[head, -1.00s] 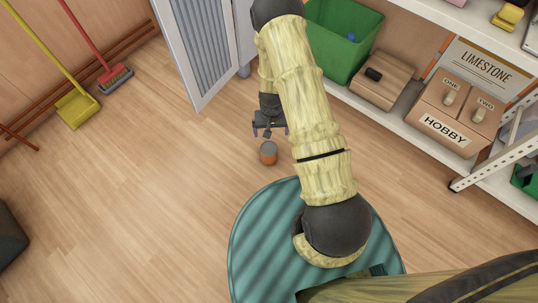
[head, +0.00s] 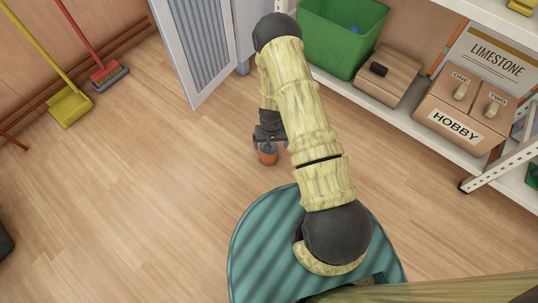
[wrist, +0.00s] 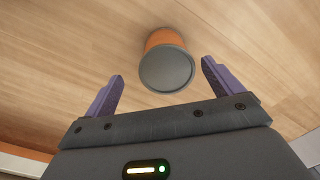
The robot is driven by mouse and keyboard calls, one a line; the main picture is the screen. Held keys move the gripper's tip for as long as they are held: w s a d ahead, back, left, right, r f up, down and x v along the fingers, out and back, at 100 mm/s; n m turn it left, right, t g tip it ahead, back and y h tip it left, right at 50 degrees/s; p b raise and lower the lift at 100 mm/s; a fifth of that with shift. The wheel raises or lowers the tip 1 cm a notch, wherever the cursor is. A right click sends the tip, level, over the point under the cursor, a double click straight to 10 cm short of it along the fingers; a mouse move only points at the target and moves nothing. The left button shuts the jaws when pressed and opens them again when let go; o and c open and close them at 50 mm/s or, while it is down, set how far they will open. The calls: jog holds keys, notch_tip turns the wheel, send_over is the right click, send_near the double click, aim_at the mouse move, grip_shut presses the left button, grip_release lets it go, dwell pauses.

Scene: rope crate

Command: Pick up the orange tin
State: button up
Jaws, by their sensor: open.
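The orange tin (head: 267,157) stands on the wooden floor in front of my robot base, partly covered by my gripper in the head view. In the wrist view the orange tin (wrist: 166,62) shows its grey round top and a strip of orange side. My gripper (wrist: 161,85) is open, with purple fingers spread to the left and right. The tin's top lies between and slightly beyond the fingertips, with a gap on each side. In the head view my gripper (head: 270,138) is close above the tin. Whether they touch cannot be told.
A grey louvred door (head: 200,50) is behind. A yellow broom (head: 70,108) and red broom (head: 107,72) lean left.

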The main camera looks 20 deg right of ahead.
jog(key=shift+f, duration=0.1)
jog(key=f+b, duration=0.4)
jog(key=f, duration=0.1)
jog(key=shift+w+a+f+b, duration=0.15)
jog(key=shift+w+a+b, duration=0.15)
jog(key=shift+w+b, duration=0.05)
dwell(0.5)
jog(key=c, duration=1.3)
